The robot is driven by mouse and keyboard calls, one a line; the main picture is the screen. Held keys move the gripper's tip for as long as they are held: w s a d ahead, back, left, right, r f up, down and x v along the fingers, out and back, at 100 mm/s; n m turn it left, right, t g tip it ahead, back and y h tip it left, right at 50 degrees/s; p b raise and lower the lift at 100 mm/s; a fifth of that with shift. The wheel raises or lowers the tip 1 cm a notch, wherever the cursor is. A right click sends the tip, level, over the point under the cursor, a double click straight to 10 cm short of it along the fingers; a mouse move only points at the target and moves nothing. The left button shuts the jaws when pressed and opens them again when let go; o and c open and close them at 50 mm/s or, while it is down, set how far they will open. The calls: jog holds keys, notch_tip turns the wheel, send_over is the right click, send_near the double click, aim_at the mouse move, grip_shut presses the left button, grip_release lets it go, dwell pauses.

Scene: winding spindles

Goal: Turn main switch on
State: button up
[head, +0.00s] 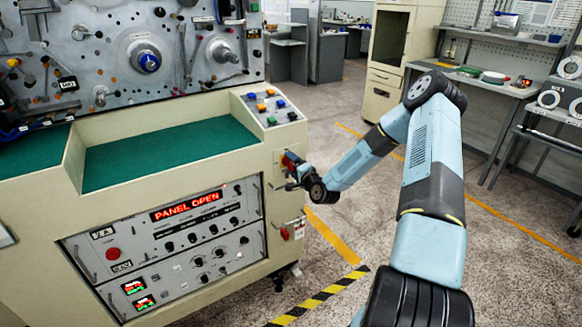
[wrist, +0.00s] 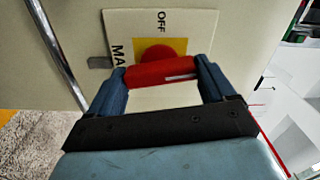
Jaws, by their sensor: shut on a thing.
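The main switch has a red handle (wrist: 165,73) with a red hub (wrist: 157,53) on a yellow square (wrist: 178,46). It sits on a white plate (wrist: 120,22) marked OFF and, partly hidden, "MA". My gripper (wrist: 161,72) is shut on the red handle, with one dark blue finger at each end of it. In the head view the switch (head: 289,160) shows small on the right end of the cream machine (head: 245,115), with my gripper (head: 291,172) at it. My gripper partly covers it there.
A red lit display (head: 185,206) on the machine's front reads PANEL OPEN. A red part (head: 285,233) is below the switch on the same end. A metal rod (wrist: 58,52) runs beside the plate. Open floor (head: 330,215) lies right of the machine.

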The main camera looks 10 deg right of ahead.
jog(key=shift+d+f+m, duration=0.15)
jog(key=shift+f+m, duration=0.05)
jog(key=shift+m, duration=0.9)
jog(key=o, duration=0.8)
jog(key=shift+c, duration=0.2)
jog(key=shift+o, duration=0.6)
jog(key=v, duration=1.3)
jog(key=shift+s, duration=0.35)
jog(key=shift+d, duration=0.1)
